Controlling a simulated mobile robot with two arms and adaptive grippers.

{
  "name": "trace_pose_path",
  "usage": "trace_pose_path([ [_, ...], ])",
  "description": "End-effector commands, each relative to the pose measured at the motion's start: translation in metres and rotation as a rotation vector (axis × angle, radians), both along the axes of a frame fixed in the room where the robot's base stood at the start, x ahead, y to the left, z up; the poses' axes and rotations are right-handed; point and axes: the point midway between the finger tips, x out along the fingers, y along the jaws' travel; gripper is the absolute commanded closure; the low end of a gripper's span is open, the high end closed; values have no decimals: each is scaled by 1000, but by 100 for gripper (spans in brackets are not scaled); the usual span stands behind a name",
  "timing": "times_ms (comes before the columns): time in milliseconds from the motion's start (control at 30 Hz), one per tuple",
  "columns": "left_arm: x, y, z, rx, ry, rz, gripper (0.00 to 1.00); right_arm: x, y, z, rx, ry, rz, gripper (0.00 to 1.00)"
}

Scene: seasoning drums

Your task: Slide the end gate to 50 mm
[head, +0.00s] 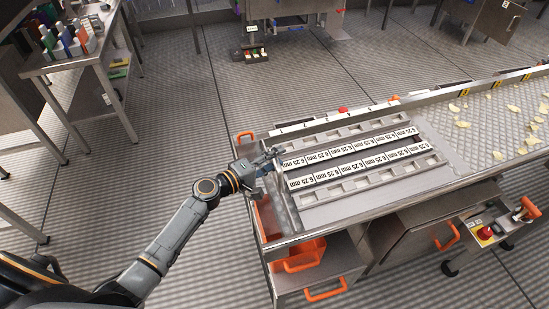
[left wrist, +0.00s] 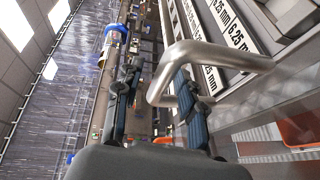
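My left gripper (head: 272,162) is at the left end of the conveyor bed, beside the metal end piece (head: 284,212) that appears to be the end gate. In the left wrist view its two fingers (left wrist: 157,75) stand apart. A bent steel bar handle (left wrist: 215,53) crosses close to the right finger, with its near bend between the fingers. I cannot tell whether the finger touches it. White strips (head: 352,145) marked "6.25 mm" run along the bed; they also show in the left wrist view (left wrist: 226,25). No 50 mm mark is readable. My right gripper is not in view.
Potato-chip-like pieces (head: 497,127) lie on the bed at right. Orange bins (head: 300,256) and a cabinet with orange handles (head: 325,290) are below the bed. A control box with a red button (head: 486,233) juts out at front right.

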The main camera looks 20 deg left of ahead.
Motion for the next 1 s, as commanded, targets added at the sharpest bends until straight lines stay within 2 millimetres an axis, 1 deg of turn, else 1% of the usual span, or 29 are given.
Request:
trace_pose_path([
  [100, 0, 0, 0, 0, 0, 0, 61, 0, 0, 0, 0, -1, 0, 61],
  [133, 0, 0, 0, 0, 0, 0, 63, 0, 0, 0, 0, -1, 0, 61],
  [267, 0, 0, 0, 0, 0, 0, 89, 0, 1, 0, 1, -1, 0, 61],
  [300, 0, 0, 0, 0, 0, 0, 97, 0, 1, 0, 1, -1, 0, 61],
  [333, 0, 0, 0, -1, 1, 0, 100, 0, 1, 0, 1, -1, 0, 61],
  [533, 0, 0, 0, 0, 0, 0, 100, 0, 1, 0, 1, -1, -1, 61],
  [600, -1, 0, 3, 0, 0, 0, 100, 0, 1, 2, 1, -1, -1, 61],
  [667, -1, 1, 13, 0, -2, 0, 100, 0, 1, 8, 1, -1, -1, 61],
  [800, -1, 2, 42, -1, -5, 0, 100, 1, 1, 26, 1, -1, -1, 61],
  [833, -1, 2, 47, -2, -5, 0, 100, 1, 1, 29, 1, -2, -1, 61],
  [900, -1, 3, 55, -2, -6, 0, 100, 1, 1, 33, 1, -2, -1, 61],
  [1000, -2, 3, 59, -3, -6, 1, 100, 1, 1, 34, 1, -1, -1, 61],
])
